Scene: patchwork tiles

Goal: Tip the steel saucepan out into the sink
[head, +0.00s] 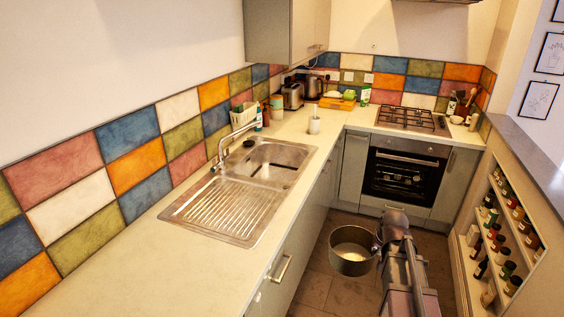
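The steel saucepan (352,266) hangs upright in the air over the floor, to the right of the counter front. Something pale shows inside it; I cannot tell whether it is contents or the bare bottom. My gripper (378,240) is at the pan's right side and appears shut on it there; the fingers and the pan's handle are mostly hidden by the arm. The steel sink (228,210) is set in the counter to the left, its drainboard nearer and its basin (272,160) farther back, with a tap (229,147) behind it.
The counter's front edge lies between pan and sink. A white rack (243,117) and bottle stand behind the basin. The near counter (170,270) is bare. A spice shelf (500,240) lines the right wall; an oven (404,174) is ahead.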

